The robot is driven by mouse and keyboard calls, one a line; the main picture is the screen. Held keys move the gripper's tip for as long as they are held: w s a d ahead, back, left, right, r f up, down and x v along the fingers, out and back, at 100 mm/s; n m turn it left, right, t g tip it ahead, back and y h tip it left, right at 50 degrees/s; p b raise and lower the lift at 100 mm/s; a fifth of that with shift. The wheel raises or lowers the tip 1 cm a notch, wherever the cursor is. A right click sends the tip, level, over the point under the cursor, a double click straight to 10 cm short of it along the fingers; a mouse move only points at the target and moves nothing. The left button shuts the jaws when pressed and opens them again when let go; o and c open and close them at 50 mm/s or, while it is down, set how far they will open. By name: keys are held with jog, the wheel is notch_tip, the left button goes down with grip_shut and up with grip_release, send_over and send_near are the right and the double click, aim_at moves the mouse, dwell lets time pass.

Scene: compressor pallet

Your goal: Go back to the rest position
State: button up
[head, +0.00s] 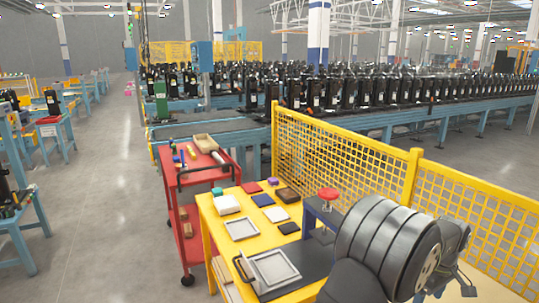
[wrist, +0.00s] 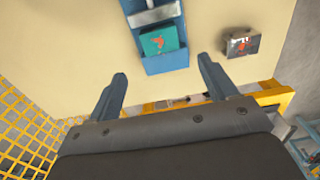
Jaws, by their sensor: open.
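My gripper shows in the wrist view (wrist: 164,80) as two blue-grey fingers spread wide apart with nothing between them. It is open and empty. Beyond the fingertips is a pale beige surface (wrist: 75,35). A blue holder (wrist: 157,64) with a green item (wrist: 158,41) in it lies there, apart from the fingers. A small dark box with a red mark (wrist: 240,43) sits to the right of it. In the head view my dark grey arm fills the lower right, and I cannot make out the fingers clearly there.
A yellow table (head: 216,236) holds trays (head: 242,229) and several small blocks. A red cart (head: 207,176) with tools stands behind it. A yellow mesh fence (head: 340,165) runs close beside my arm. A line of black compressors (head: 400,92) stands beyond.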

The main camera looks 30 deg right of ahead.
notch_tip(320, 180, down, 10)
jog(key=shift+r, duration=0.2)
notch_tip(320, 180, up, 4)
jog(key=shift+f, duration=0.1)
jog(key=s+a+r, duration=0.3)
jog(key=s+r, duration=0.4)
jog(key=s, duration=0.4)
jog(key=s+a+f, duration=0.1)
jog(key=s+a, duration=0.3)
jog(key=a, duration=1.1)
jog(key=w+d+f, duration=0.1)
jog(key=w+f, duration=0.1)
jog(key=w, duration=0.1)
jog(key=w+f, duration=0.2)
jog(key=w, duration=0.1)
jog(key=w+d+f, duration=0.1)
jog(key=w+f, duration=0.1)
jog(key=w, duration=0.2)
jog(key=shift+d+f, duration=0.25)
jog(key=shift+d, duration=0.05)
jog(key=shift+w+d+f, duration=0.2)
jog(key=shift+w+f, duration=0.15)
jog(key=shift+w, duration=0.2)
